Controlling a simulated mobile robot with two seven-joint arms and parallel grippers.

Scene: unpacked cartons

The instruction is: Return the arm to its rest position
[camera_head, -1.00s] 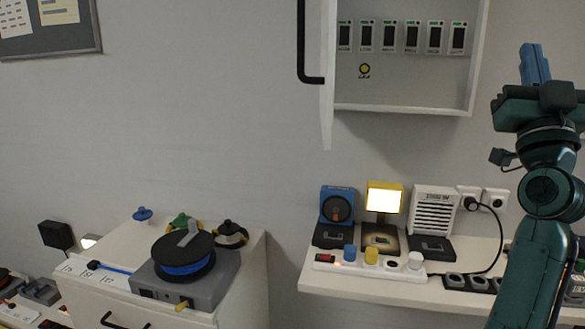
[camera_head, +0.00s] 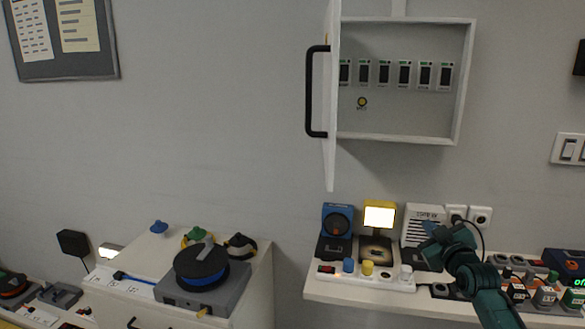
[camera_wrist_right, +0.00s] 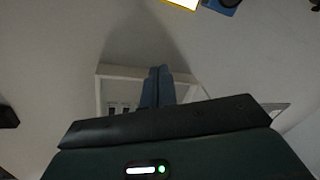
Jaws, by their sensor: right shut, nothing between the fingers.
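My right arm comes up from the lower right in the head view. It is teal with a dark gripper (camera_head: 428,230) at its end. The gripper is low, in front of the white louvred box and the wall sockets. In the right wrist view its blue fingers (camera_wrist_right: 158,72) are shut together with nothing between them. The open wall cabinet (camera_head: 405,138) shows behind the fingers in that view. My left gripper is not in view.
A white shelf (camera_head: 350,293) holds a blue device (camera_head: 337,220), a lit yellow lamp (camera_head: 379,217) and a power strip (camera_head: 350,280). The cabinet door (camera_head: 331,150) hangs open. A cable reel (camera_head: 201,268) stands on the left cabinet. The wall between is clear.

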